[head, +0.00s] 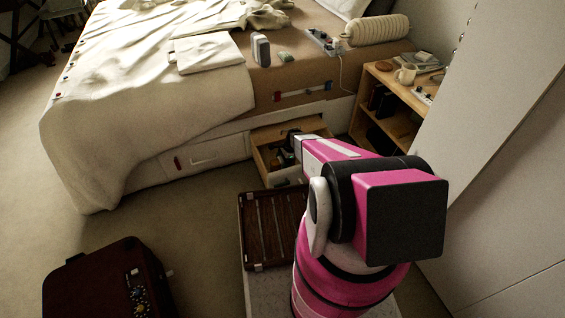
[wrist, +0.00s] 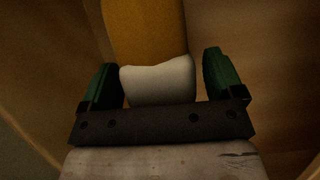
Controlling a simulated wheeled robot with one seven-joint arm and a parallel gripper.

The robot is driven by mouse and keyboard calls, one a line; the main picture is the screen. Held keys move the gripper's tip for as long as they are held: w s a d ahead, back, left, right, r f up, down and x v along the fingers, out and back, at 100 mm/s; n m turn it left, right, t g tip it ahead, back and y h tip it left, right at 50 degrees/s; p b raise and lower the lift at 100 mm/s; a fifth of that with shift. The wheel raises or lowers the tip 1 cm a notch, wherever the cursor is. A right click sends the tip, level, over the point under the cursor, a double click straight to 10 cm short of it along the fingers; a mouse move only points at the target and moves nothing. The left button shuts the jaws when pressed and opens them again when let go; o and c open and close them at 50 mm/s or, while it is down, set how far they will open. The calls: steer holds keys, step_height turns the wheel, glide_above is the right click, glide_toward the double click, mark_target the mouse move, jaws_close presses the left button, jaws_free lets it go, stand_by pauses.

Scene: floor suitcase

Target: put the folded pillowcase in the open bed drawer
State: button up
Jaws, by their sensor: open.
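The open bed drawer (head: 262,158) is pulled out below the bed's side, with pale wood inside and dark items in it. A flat, folded white cloth (head: 207,53), which looks like the folded pillowcase, lies on top of the bed, away from my arm. My arm reaches to the drawer and mostly hides the gripper in the head view. In the wrist view my gripper (wrist: 158,62) is open, its green fingers apart, facing brown wood-like surfaces. A rounded whitish thing (wrist: 158,82) shows between the fingers; I cannot tell what it is or whether they touch it.
A slatted brown suitcase rack or case (head: 272,228) lies in front of the drawer. A dark red suitcase (head: 90,285) is on the floor at lower left. A wooden shelf (head: 375,135) stands right of the bed. A yellow-orange thing (wrist: 145,28) is beyond the fingers. Carpet at left is clear.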

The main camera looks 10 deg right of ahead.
steer(key=v, duration=1.1)
steer(key=shift+r, duration=0.3)
steer(key=s+a+r+n+h, duration=0.1)
steer(key=s+r+n+h, duration=0.1)
steer(key=s+r+n, duration=0.6)
steer(key=s+a+r+n+h, duration=0.2)
steer(key=s+r+n, duration=0.5)
steer(key=s+r, duration=0.9)
step_height(320, 180, up, 6)
steer(key=shift+a+r+n+t+h, duration=0.15)
steer(key=shift+a+n+t+h, duration=0.15)
steer(key=shift+a+n+t, duration=0.1)
